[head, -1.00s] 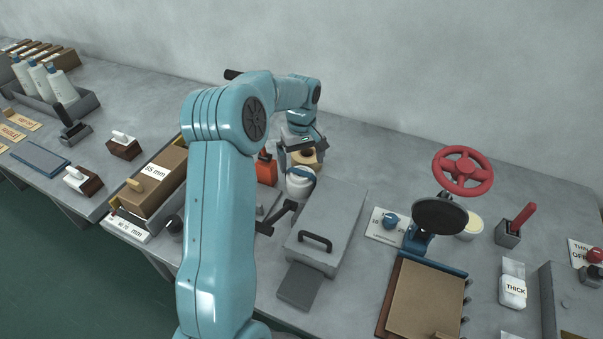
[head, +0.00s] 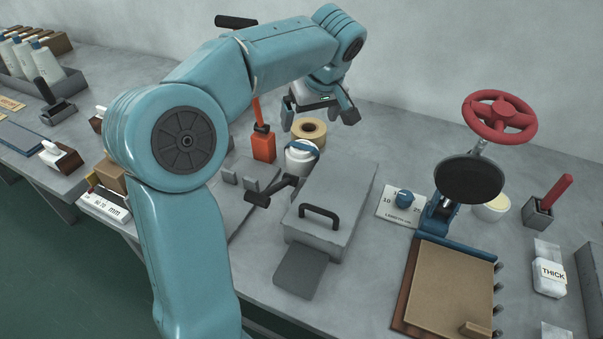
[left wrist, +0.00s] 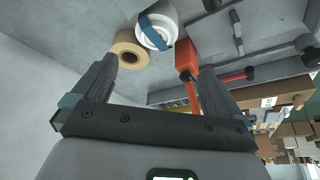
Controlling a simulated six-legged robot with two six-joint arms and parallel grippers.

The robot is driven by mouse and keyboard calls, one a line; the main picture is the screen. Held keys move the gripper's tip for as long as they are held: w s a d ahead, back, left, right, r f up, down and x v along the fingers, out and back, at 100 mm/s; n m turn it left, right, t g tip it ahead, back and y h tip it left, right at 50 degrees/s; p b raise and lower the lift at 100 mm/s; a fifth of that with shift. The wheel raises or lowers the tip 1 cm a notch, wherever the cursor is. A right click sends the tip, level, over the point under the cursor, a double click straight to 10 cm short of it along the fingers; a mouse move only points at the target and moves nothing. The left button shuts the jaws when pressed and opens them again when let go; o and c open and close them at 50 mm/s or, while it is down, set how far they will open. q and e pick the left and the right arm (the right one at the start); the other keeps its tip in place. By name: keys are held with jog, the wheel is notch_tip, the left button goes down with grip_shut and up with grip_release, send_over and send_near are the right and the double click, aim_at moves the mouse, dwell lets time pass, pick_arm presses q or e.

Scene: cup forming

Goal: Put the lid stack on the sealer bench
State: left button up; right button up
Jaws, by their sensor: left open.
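The lid stack looks to be the short white stack with a blue band (head: 301,154), standing on the bench beside the grey machine with the black handle (head: 322,205). It also shows in the left wrist view (left wrist: 155,27), beyond the fingertips. My left gripper (head: 318,110) is open and empty, above and a little behind the stack, over a tan tape roll (head: 309,130). The gripper and stack are apart. I cannot tell for sure which part is the sealer bench. My right gripper is in neither view.
An orange-red tool (head: 264,146) stands just left of the stack. A black lever (head: 270,192) lies in front of it. A red-wheeled press (head: 498,115) and a brown board (head: 450,285) are to the right. The wall is close behind.

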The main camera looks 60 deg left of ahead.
aim_at(303, 148)
pick_arm(q)
jog(key=x, duration=0.3)
jog(key=b+x, duration=0.1)
jog(key=x, duration=0.6)
jog(key=shift+w+d+f, duration=0.25)
jog(key=shift+w, duration=0.05)
jog(key=b+x, duration=0.1)
jog(key=x, duration=0.5)
jog(key=shift+a+r, duration=0.1)
jog(key=shift+a, duration=0.1)
jog(key=shift+r, duration=0.1)
jog(key=c, duration=0.8)
